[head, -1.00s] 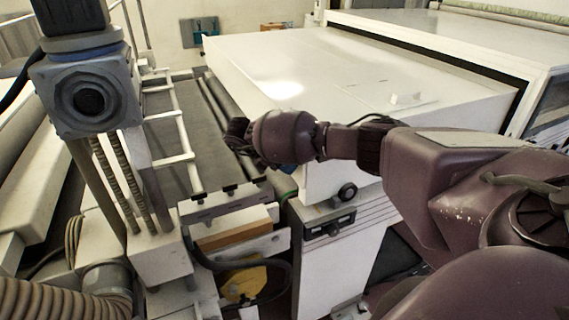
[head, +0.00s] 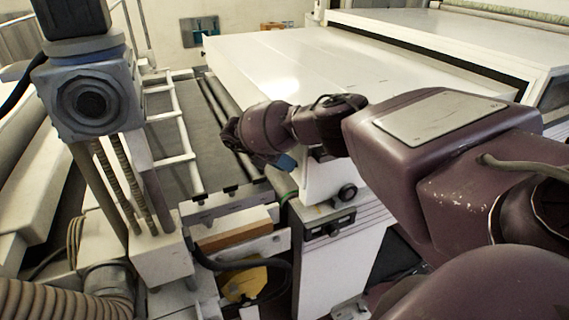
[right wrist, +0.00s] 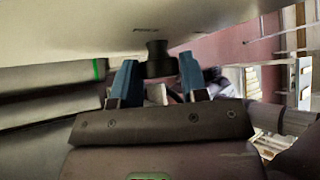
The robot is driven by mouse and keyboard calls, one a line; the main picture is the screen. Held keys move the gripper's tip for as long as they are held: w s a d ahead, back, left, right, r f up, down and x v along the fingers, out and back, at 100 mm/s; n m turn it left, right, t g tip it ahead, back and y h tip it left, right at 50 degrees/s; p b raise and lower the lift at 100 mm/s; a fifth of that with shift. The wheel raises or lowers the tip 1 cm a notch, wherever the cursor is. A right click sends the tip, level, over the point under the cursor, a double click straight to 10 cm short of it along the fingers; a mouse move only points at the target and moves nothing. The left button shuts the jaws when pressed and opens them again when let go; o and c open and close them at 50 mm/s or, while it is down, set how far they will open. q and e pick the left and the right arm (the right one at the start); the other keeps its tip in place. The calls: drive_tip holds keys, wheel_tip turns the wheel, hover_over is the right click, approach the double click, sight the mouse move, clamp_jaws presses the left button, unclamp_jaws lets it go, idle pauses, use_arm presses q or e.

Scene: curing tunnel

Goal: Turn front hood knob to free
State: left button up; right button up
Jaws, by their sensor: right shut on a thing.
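The white hood (head: 290,65) spans the middle of the head view. In the right wrist view a dark round knob (right wrist: 159,58) sticks out from the pale hood face, between two blue fingertips. My right gripper (right wrist: 159,72) is shut on this knob. In the head view my right gripper (head: 285,162) is at the hood's near left corner, where my wrist hides the held knob. A second black knob (head: 348,193) shows on the hood's front face, to the right of my gripper. My left gripper is not in view.
A white cabinet (head: 340,262) with a dark latch stands below the hood. A roller bed with white rails (head: 172,115) lies left of the hood. A grey-blue machine head on a post (head: 90,97) stands at the left.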

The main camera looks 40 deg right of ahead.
drive_tip(key=shift+g, duration=0.4)
drive_tip(key=shift+n+g, duration=0.3)
drive_tip(key=shift+n, duration=0.1)
drive_tip(key=o, duration=0.9)
drive_tip(key=shift+w+r, duration=0.1)
drive_tip(key=shift+w, duration=0.05)
